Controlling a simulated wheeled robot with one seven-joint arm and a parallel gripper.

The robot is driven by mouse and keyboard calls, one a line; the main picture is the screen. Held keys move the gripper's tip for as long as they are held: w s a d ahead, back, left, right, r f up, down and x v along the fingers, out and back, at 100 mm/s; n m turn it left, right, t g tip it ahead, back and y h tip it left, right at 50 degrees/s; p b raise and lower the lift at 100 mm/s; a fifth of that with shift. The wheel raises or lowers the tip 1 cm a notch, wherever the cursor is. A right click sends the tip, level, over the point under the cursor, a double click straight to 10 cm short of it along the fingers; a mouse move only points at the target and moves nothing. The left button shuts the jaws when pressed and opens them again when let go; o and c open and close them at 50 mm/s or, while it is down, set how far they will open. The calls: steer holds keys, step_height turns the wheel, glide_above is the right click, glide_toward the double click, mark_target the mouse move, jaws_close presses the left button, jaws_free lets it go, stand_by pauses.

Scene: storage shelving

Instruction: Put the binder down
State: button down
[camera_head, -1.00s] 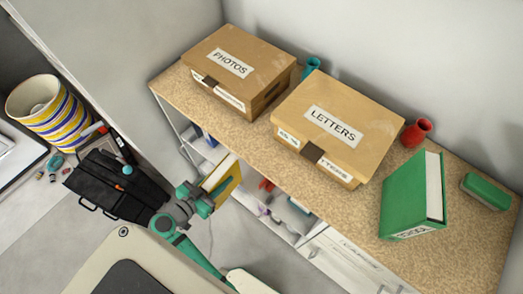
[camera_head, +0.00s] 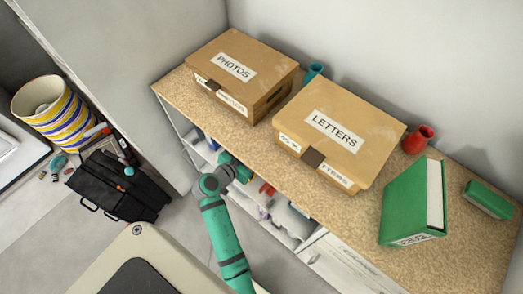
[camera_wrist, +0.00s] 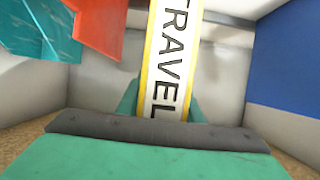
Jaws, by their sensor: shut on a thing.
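The binder (camera_wrist: 167,60) is yellow-edged with a white spine label reading TRAVEL. In the wrist view it stands upright in the picture, its spine facing the camera. My gripper (camera_wrist: 160,105) is shut on it, with a teal finger on each side. In the head view my gripper (camera_head: 236,167) is at the open front of the shelving below the speckled top (camera_head: 355,205). The binder is hidden there by the arm and the shelf top. The wrist view cannot tell whether the binder's lower edge touches a surface.
In the wrist view, an orange-red object (camera_wrist: 98,25) and a teal one (camera_wrist: 38,28) are left of the binder, and a blue surface (camera_wrist: 285,60) is right. The PHOTOS box (camera_head: 240,75), LETTERS box (camera_head: 340,130) and green binder (camera_head: 405,200) stand on the top.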

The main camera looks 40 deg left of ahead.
steer(key=w+f, duration=0.2)
steer(key=f, duration=0.1)
steer(key=shift+w+d+f, duration=0.1)
steer(key=shift+f, duration=0.2)
stand_by(0.3)
steer(key=c, duration=1.3)
jaws_free()
steer(key=shift+f, duration=0.1)
steer(key=shift+o, duration=0.2)
steer(key=shift+w, duration=0.1)
steer(key=shift+w, duration=0.1)
